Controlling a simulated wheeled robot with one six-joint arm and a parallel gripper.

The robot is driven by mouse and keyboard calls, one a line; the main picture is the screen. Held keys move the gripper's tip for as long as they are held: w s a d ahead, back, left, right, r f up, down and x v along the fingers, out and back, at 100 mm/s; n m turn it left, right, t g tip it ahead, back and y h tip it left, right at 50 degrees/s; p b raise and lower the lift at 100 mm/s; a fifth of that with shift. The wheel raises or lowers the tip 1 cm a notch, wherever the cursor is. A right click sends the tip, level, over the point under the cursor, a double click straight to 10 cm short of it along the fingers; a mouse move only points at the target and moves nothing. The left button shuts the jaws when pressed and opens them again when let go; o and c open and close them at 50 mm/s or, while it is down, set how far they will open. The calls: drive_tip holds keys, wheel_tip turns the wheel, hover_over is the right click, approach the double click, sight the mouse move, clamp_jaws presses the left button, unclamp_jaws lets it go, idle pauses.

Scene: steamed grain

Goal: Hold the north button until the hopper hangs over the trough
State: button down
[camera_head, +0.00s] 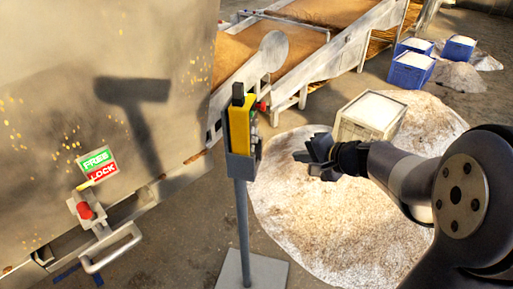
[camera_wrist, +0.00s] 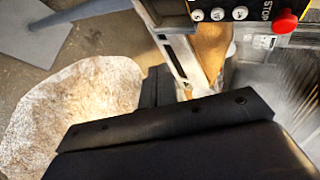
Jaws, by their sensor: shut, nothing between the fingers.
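A yellow and black control pendant (camera_head: 241,125) sits upright in a grey holder on a post. The wrist view shows its lower face at the top edge, with a row of white round buttons (camera_wrist: 218,14) and a red stop button (camera_wrist: 286,21). I cannot read which button is north. My gripper (camera_head: 303,157) is shut and empty, to the right of the pendant and apart from it. Its dark fingers (camera_wrist: 158,88) also show in the wrist view, below the buttons. A large steel body (camera_head: 100,60) at the left may be the hopper. I cannot tell which thing is the trough.
A FREE/LOCK plate (camera_head: 97,163) and a handle (camera_head: 112,248) are on the steel body. Sloped conveyors (camera_head: 320,50) with brown grain stand behind. Blue crates (camera_head: 410,69) stand farther back.

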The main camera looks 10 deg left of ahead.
sight(253, 148)
drive_tip(key=shift+a, duration=0.1)
drive_tip(key=w+a, duration=0.1)
drive_tip(key=a, duration=0.7)
drive_tip(key=shift+w+a+p, duration=0.15)
drive_tip(key=shift+a+p, duration=0.15)
drive_tip(key=shift+p, duration=0.1)
idle(1.8)
drive_tip(key=shift+a, duration=0.4)
